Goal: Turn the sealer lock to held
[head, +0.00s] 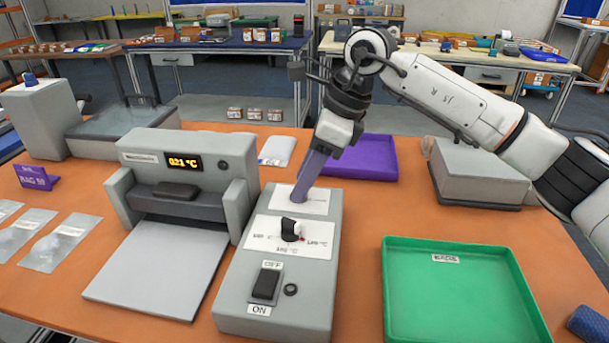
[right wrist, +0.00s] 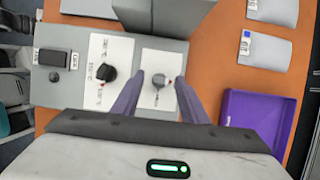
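The grey control box (head: 285,313) stands on the orange table. Its far white plate (head: 287,201) carries a small grey knob (right wrist: 157,81), seen in the right wrist view, which I take as the sealer lock; I cannot read its marks. My right gripper (head: 304,196) points down at this plate. In the right wrist view the purple fingers (right wrist: 160,77) are apart, one on each side of the knob, with gaps showing. In the head view the fingers hide the knob. My left gripper is not in view.
A purple tray (head: 365,160) lies behind, a green tray (head: 455,295) to the right.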

